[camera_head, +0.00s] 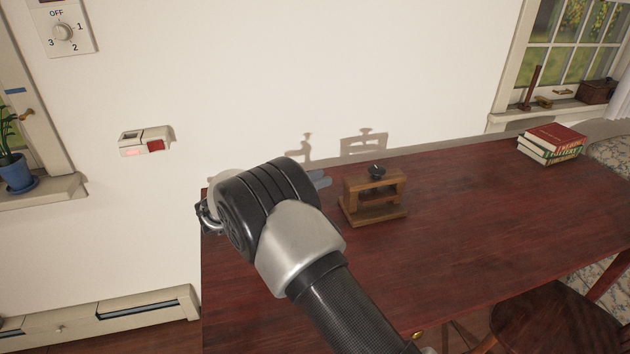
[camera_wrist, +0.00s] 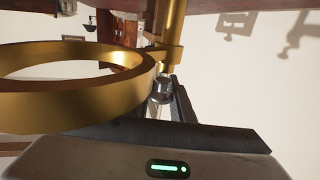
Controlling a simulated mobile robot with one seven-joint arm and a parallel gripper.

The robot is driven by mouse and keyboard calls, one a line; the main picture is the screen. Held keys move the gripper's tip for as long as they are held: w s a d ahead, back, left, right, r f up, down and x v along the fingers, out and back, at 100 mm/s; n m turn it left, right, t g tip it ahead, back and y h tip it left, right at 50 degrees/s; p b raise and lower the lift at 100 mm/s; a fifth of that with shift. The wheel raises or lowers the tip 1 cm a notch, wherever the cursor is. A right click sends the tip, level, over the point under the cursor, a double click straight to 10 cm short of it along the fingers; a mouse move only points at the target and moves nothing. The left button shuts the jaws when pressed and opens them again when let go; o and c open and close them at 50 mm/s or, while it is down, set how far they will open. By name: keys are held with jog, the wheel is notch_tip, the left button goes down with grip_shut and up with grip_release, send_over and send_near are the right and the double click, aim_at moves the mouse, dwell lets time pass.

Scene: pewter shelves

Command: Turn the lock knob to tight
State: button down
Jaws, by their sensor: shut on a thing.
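In the wrist view a large brass ring (camera_wrist: 75,108) fills the left, joined by a collar to a brass post (camera_wrist: 173,30). A small grey metal knob (camera_wrist: 161,91) shows beside the collar. My gripper (camera_wrist: 170,100) has its dark fingers at this knob and is shut on it, though the fingers partly cover it. The knob's marking or setting is not visible. In the head view my wrist covers the ring, the post and the knob, at the left end of the dark red table (camera_head: 480,220).
A wooden frame with a black knob on top (camera_head: 374,200) stands on the table right of my wrist. Several books (camera_head: 551,145) are stacked at the far right. A chair (camera_head: 555,320) stands at the front right. The middle of the table is clear. A numbered dial (camera_head: 63,32) is on the wall.

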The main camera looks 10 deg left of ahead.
jog(key=shift+r, duration=0.15)
jog(key=c, duration=1.6)
grip_release()
jog(key=shift+o, duration=0.2)
jog(key=p+v, duration=0.1)
jog(key=v, duration=1.6)
jog(key=shift+s+a, duration=0.1)
jog(key=shift+a, duration=0.05)
jog(key=shift+s, duration=0.1)
